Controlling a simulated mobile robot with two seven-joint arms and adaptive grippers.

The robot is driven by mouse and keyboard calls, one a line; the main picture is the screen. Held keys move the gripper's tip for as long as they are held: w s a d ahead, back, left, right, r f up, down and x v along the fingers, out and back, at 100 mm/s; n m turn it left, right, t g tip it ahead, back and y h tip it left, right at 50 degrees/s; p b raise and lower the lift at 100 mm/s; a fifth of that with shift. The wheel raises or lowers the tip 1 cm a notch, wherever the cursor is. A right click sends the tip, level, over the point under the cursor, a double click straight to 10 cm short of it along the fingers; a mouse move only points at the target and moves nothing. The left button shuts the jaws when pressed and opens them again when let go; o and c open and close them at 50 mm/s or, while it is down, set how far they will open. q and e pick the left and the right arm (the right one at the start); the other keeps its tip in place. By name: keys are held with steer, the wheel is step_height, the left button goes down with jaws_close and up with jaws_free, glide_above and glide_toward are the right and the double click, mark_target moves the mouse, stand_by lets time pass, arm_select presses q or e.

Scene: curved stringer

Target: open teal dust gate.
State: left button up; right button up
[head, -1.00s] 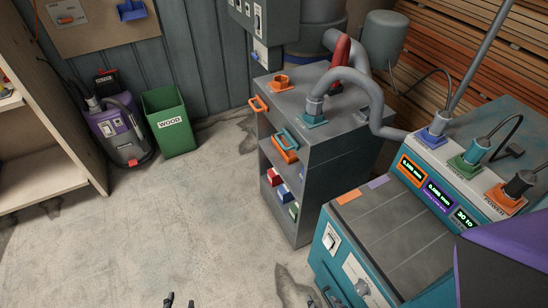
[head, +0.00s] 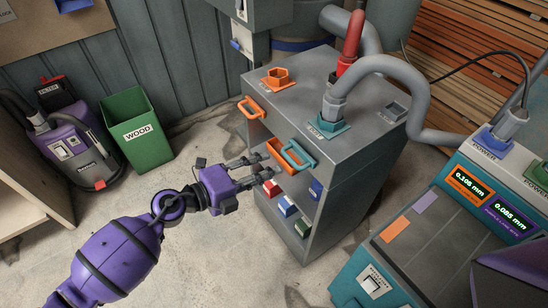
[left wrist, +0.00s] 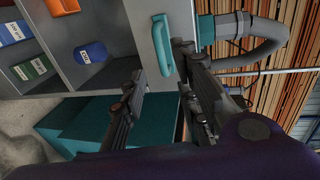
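The teal dust gate handle (head: 298,156) is a loop on the upper front edge of the grey cabinet, below a teal port (head: 327,125) with a grey hose in it. The handle also shows in the left wrist view (left wrist: 163,46), just ahead of the fingertips. My left gripper (head: 262,168) is open and empty, left of and slightly below the handle in the head view. In the left wrist view its fingers (left wrist: 160,64) are spread, with the handle's near end close to the gap. I see no clear contact. My right gripper is not in view.
An orange handle (head: 250,107) and orange port (head: 277,77) are left of the teal ones. Coloured blocks (head: 287,205) lie on the shelves below. A teal machine (head: 395,285) stands front right.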

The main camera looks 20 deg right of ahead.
mark_target(289, 161)
arm_select(q)
steer(key=x, duration=0.6)
steer(key=shift+w+d, duration=0.2)
steer(key=shift+d, duration=0.1)
jaws_close()
steer(key=shift+a, duration=0.1)
